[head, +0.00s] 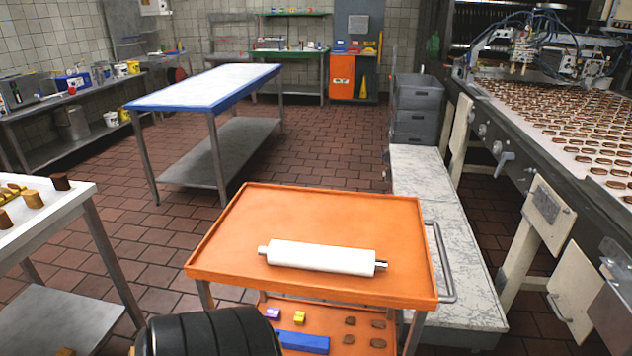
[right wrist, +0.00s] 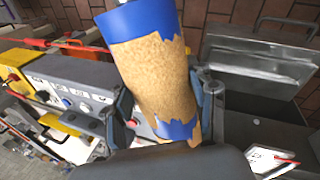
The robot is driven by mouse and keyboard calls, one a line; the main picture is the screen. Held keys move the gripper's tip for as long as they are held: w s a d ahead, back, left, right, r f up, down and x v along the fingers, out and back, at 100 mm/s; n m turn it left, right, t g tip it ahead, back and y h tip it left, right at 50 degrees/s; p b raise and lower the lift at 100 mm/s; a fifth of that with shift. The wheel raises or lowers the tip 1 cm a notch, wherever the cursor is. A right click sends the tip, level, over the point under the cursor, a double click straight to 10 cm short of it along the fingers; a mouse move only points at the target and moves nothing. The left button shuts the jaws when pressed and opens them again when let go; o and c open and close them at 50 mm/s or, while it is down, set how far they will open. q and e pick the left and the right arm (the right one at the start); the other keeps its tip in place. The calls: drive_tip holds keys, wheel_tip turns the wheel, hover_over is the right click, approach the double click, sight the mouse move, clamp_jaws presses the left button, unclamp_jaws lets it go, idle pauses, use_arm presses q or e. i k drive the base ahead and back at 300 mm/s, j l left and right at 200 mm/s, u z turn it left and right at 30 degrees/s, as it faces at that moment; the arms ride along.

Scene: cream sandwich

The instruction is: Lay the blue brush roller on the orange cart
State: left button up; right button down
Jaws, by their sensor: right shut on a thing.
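The blue brush roller (right wrist: 160,65) fills the middle of the right wrist view, a blue cylinder with a worn tan, bristly covering. It is tilted, its blue end towards the top. My right gripper (right wrist: 165,88) is shut on it, a finger on each side. The orange cart (head: 330,212) stands at the lower middle of the head view. A white roller with metal ends (head: 320,258) lies across its top tray. The brush roller and my right gripper do not show in the head view. My left gripper is in neither view.
The cart's lower shelf holds a blue block (head: 302,342) and several small pieces. The cart's top is bare behind the white roller. A marble-topped bench (head: 440,215) and a conveyor (head: 560,110) stand right, a white table (head: 45,225) left, a blue-edged table (head: 205,85) behind.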

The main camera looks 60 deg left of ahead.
sight(318, 231)
drive_tip(key=u, duration=1)
drive_tip(key=i+j+u, duration=0.1)
drive_tip(key=j, duration=0.35)
drive_tip(key=i+j+u, duration=0.1)
drive_tip(key=i+j, duration=0.15)
drive_tip(key=j, duration=0.2)
drive_tip(key=i+j+u, duration=0.1)
drive_tip(key=j, duration=0.3)
drive_tip(key=i+j+u, duration=0.15)
drive_tip(key=i+j, duration=0.15)
drive_tip(key=j, duration=0.1)
